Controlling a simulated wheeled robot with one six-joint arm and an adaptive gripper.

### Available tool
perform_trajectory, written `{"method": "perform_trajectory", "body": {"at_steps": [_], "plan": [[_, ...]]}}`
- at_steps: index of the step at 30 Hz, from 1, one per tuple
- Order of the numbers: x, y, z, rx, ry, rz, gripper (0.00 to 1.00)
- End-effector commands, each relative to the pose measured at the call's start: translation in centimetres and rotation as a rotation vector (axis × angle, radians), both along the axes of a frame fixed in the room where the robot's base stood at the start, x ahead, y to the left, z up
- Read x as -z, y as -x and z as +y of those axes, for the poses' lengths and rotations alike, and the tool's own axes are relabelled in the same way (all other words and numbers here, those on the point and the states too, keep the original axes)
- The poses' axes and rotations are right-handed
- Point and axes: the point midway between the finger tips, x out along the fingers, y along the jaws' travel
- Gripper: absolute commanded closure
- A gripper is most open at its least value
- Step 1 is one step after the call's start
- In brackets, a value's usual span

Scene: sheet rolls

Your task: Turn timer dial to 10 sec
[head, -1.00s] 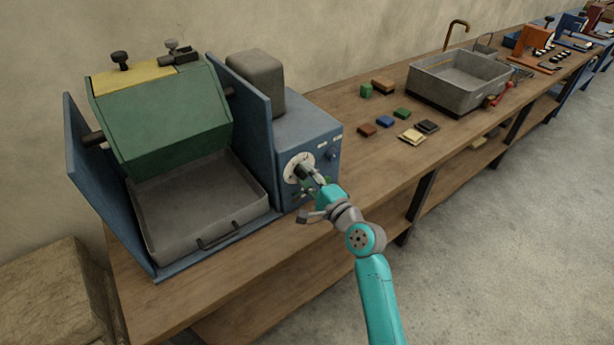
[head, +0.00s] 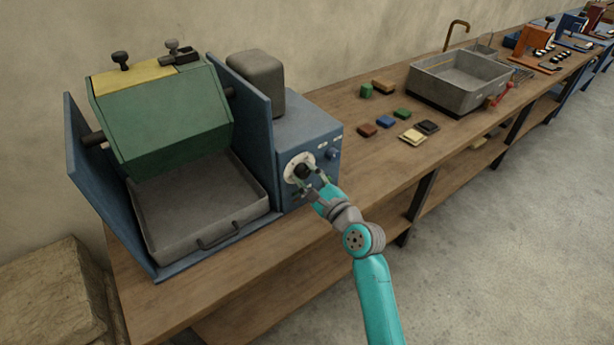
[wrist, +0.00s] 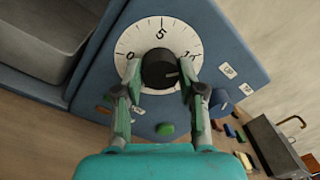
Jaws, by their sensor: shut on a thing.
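The timer dial is a round black knob (wrist: 158,62) on a white scale plate (wrist: 127,42) marked 0 at left, 5 at top and 10 at right. In the head view the knob (head: 302,171) is on the front of the blue control box. In the wrist view its light mark faces right, toward the 10 side; the exact reading is hard to tell. My gripper (wrist: 160,76) has one finger on each side of the knob and is shut on it. It also shows in the head view (head: 311,181). The fingers partly hide the plate's lower sides.
A blue knob (head: 333,153) and a green button (wrist: 165,129) are close to the dial on the box (head: 300,130). A grey tray (head: 200,205) and green drum (head: 175,125) are at left. Small blocks and a sink (head: 455,85) lie farther along the bench.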

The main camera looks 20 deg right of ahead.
Motion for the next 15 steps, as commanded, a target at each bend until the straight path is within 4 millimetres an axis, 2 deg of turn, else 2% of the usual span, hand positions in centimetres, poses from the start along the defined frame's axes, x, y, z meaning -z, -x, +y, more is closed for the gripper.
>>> {"method": "perform_trajectory", "body": {"at_steps": [14, 15], "plan": [[0.22, 0.01, -0.08, 0.001, -0.013, 0.009, 0.95], [0.22, 0.01, -0.09, 0.001, -0.013, 0.009, 0.58]]}}
